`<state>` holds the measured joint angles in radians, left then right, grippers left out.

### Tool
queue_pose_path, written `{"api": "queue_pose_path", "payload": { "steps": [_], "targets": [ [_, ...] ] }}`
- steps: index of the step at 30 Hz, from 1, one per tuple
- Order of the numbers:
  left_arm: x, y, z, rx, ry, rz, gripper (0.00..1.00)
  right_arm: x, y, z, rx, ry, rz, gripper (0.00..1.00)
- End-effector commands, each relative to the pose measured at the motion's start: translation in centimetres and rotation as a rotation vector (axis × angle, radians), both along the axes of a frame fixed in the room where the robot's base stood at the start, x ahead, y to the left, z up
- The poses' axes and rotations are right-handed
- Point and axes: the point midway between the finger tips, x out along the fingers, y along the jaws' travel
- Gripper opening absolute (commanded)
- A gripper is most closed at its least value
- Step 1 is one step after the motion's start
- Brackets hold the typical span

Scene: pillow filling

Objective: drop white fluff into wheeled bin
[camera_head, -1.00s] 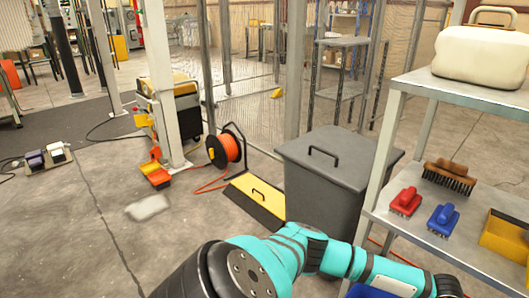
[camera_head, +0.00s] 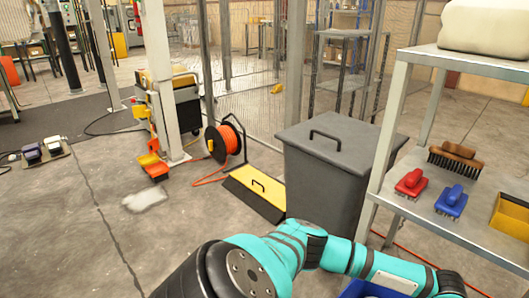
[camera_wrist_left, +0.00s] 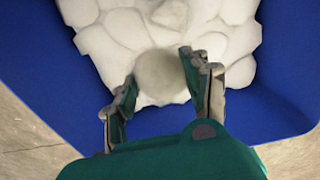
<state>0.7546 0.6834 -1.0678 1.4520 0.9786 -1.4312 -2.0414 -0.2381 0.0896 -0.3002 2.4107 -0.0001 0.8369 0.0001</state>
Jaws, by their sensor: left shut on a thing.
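In the left wrist view, my left gripper (camera_wrist_left: 160,78) is shut on a rounded lump of white fluff (camera_wrist_left: 161,74), with one finger on each side of it. The lump is over a blue container (camera_wrist_left: 45,65) filled with more white fluff (camera_wrist_left: 110,30). A small part of a blue container (camera_head: 370,290) shows at the bottom of the head view, mostly hidden by my arm. I cannot tell whether it has wheels. A grey lidded bin (camera_head: 325,180) stands closed beside the shelf. My right gripper is not in view.
A metal shelf (camera_head: 480,66) at right holds brushes (camera_head: 455,160) and a yellow tray (camera_head: 512,215). An orange cable reel (camera_head: 224,142) and a yellow-black ramp (camera_head: 255,190) lie left of the grey bin. A pale patch (camera_head: 145,198) is on the floor. The left floor is open.

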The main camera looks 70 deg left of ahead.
Motion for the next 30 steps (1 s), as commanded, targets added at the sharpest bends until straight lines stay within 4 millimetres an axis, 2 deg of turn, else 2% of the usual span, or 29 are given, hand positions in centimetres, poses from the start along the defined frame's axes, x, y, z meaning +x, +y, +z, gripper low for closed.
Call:
{"api": "queue_pose_path", "payload": {
  "steps": [4,5,11,19,22,26,30],
  "targets": [
    [0.0,0.0,0.1,0.000,0.000,0.000,0.35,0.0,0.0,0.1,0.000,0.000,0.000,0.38],
    [0.0,0.0,0.1,0.000,0.000,0.000,0.49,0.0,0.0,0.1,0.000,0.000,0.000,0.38],
    [0.0,0.0,0.1,0.000,0.000,0.000,0.75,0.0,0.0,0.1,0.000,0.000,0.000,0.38],
    [0.0,0.0,0.1,0.000,0.000,0.000,0.75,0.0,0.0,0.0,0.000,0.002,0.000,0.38],
    [0.0,0.0,0.8,0.000,-0.001,0.000,0.75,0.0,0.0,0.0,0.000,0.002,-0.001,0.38],
    [0.1,0.0,2.8,-0.001,-0.003,-0.002,0.75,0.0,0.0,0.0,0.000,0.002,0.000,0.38],
    [0.1,0.0,5.9,0.000,-0.004,-0.001,0.75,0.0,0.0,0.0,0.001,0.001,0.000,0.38]
  ]
}}
